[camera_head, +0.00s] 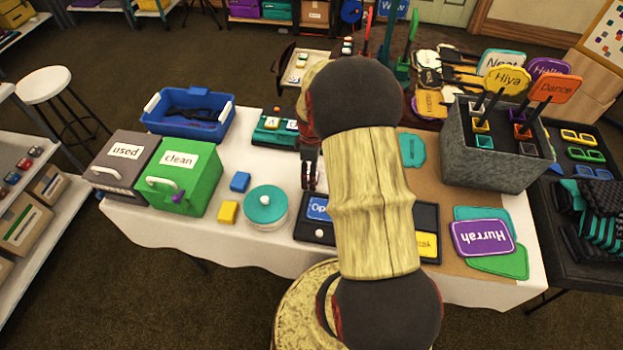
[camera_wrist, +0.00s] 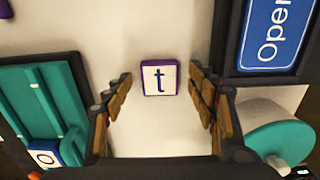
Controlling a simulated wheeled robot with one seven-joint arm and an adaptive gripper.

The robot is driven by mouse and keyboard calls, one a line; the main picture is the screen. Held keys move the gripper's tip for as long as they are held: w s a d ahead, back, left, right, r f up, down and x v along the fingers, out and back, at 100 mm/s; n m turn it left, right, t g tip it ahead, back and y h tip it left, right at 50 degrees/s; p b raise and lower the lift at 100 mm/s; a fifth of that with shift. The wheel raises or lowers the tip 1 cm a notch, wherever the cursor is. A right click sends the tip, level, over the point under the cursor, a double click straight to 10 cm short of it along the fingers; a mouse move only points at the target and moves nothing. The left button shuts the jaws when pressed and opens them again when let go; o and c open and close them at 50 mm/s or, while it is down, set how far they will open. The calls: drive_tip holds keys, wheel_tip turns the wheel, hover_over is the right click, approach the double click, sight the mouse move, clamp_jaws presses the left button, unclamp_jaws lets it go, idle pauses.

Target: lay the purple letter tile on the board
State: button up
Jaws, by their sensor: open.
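The purple letter tile (camera_wrist: 159,78), with a white face and a "t", lies on the white cloth in the wrist view. My gripper (camera_wrist: 160,85) is open, with one finger on each side of the tile in the picture and a visible gap to both. I cannot tell how far the fingertips are above the cloth. The teal board (camera_wrist: 37,98) with a dark rim lies left of the gripper and carries a blue-edged "o" tile (camera_wrist: 45,153). In the head view the board (camera_head: 265,137) is behind my arm, left of it, with letter tiles on it. My arm hides the purple tile there.
The blue "Open" sign in a black tray (camera_wrist: 270,35) and a round teal-lidded pot (camera_wrist: 265,145) stand close right of my gripper. The green "clean" box (camera_head: 190,180), blue crate (camera_head: 190,112) and grey sign bin (camera_head: 490,165) stand farther off. Cloth around the tile is clear.

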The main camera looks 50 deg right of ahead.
drive_tip(key=shift+c, duration=0.7)
drive_tip(key=c, duration=1)
drive_tip(key=shift+r, duration=0.2)
